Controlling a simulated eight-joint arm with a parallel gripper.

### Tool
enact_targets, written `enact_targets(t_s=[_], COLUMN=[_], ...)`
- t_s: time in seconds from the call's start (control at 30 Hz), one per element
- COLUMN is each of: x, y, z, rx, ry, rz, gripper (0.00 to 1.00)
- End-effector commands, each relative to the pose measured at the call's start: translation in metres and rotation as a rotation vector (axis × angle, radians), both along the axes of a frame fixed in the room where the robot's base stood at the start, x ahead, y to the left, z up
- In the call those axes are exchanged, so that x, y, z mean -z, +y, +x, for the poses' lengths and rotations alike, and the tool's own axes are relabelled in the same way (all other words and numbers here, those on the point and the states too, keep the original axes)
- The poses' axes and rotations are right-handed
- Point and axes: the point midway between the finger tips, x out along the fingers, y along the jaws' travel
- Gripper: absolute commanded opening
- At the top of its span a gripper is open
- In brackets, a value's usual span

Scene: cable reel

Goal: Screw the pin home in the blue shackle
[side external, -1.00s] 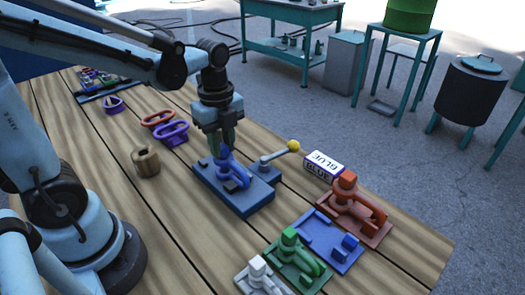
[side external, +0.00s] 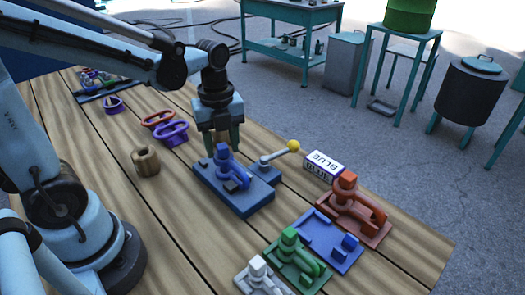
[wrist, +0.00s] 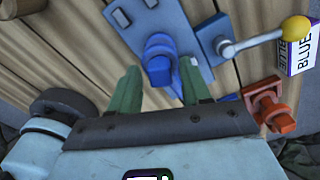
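The blue shackle (side external: 232,170) stands in the dark blue fixture plate (side external: 212,192). Its blue pin head (side external: 222,151) points up; how deep the pin sits in the shackle cannot be told. The pin head also shows in the wrist view (wrist: 158,68). My gripper (side external: 222,147) is open and empty at the pin head, with its two green fingers spread apart. In the wrist view the fingers (wrist: 160,82) lie to either side of the pin head with gaps between. Part of the shackle is hidden behind the pin head there.
A lever with a yellow knob (side external: 293,146) and a box marked BLUE (side external: 325,164) are right of the fixture. Red (side external: 352,204), green (side external: 297,262) and white (side external: 264,278) shackle sets stand in front. A wooden cylinder (side external: 146,161) and purple shackle (side external: 171,133) are left.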

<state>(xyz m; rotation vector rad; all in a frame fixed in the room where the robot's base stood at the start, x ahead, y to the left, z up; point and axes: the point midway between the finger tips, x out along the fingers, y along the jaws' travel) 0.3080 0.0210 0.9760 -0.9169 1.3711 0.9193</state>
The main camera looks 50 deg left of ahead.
Motion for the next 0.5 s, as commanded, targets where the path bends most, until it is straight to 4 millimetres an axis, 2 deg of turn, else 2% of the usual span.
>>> enact_targets(t_s=[0.27, 0.43, 0.5], x=[0.0, 0.0, 0.0], y=[-0.0001, -0.0001, -0.0001], z=[0.0002, 0.0002, 0.0002], rx=[-0.001, -0.001, -0.001], ry=[-0.001, -0.001, -0.001], rz=[0.0, 0.0, 0.0], gripper=[0.49, 0.75, 0.77])
